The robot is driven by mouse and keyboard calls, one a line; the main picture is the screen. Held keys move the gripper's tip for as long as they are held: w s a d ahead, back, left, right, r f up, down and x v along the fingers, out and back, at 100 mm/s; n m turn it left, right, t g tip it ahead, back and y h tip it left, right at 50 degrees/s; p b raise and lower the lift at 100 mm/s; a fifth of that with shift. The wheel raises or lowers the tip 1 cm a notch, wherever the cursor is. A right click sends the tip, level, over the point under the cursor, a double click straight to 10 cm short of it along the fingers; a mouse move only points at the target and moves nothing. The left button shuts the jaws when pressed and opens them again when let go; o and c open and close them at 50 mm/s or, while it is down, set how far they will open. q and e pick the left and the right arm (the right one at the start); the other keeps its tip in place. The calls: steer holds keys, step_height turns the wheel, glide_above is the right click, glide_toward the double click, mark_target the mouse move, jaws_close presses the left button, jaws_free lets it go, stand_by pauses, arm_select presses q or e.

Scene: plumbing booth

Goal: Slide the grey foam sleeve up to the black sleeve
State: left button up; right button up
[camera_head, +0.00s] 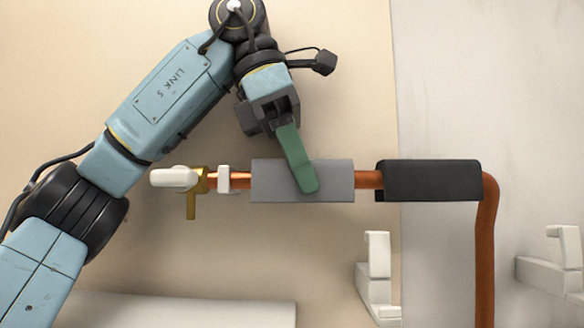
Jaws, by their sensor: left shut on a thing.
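The grey foam sleeve (268,181) sits around a horizontal copper pipe (368,180) in the head view. The black sleeve (432,181) is around the same pipe to the right, close to the bend. A short stretch of bare copper shows between the two sleeves, so they are apart. My left gripper (305,188) reaches down from above, with its green finger across the right half of the grey sleeve. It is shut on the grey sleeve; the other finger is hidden. My right gripper is not in view.
Left of the grey sleeve are a white pipe clip (224,179) and a brass valve (196,190) with a white end. The pipe bends down at the right. White brackets (376,270) (560,262) stand below and at the far right. A white ledge (180,310) lies at bottom left.

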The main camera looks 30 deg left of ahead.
mark_target(331, 166)
arm_select(q)
steer(key=shift+w+d, duration=0.45)
steer(key=shift+d, duration=0.3)
steer(key=shift+w+d, duration=0.45)
steer(key=shift+d, duration=0.3)
steer(key=o, duration=1.1)
steer(key=shift+r, duration=0.1)
steer(key=shift+v, duration=3.75)
